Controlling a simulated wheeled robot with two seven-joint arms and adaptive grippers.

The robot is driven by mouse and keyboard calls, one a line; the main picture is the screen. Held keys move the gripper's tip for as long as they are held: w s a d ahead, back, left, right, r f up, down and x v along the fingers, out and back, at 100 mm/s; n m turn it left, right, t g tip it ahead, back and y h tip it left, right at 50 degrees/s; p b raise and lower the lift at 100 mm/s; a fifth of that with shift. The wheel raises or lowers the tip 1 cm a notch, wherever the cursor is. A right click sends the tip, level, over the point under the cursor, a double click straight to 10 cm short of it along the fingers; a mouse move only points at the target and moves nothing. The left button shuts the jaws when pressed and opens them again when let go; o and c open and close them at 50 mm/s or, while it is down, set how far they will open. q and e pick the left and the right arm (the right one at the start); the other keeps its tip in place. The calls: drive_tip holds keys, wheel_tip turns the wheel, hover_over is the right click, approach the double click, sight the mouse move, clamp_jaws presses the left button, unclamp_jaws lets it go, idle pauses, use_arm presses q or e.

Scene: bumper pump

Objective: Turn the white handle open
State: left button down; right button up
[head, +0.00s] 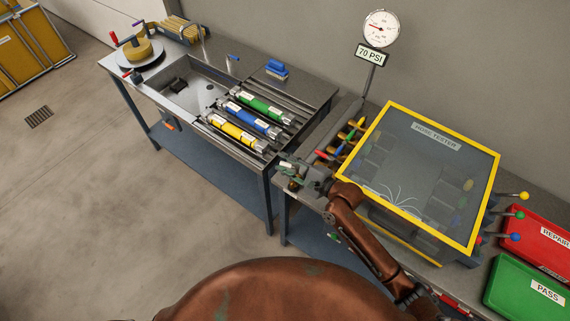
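My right gripper (290,170) is at the left front corner of the pressure tester (436,141), a box with a yellow-framed clear lid. It is small and dark here, with pale and greenish parts at its fingers, so I cannot tell whether it is open or shut. I cannot make out a white handle clearly; it may be hidden by the gripper. My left gripper is out of view.
A gauge (381,28) with a 70 PSI sign stands behind the tester. Left are a sink bench with green (265,106), blue (252,121) and yellow (232,131) cylinders. Red (540,236) and green (525,288) bins lie at right.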

wheel_tip(320, 180, up, 10)
drive_tip(key=shift+f, duration=0.25)
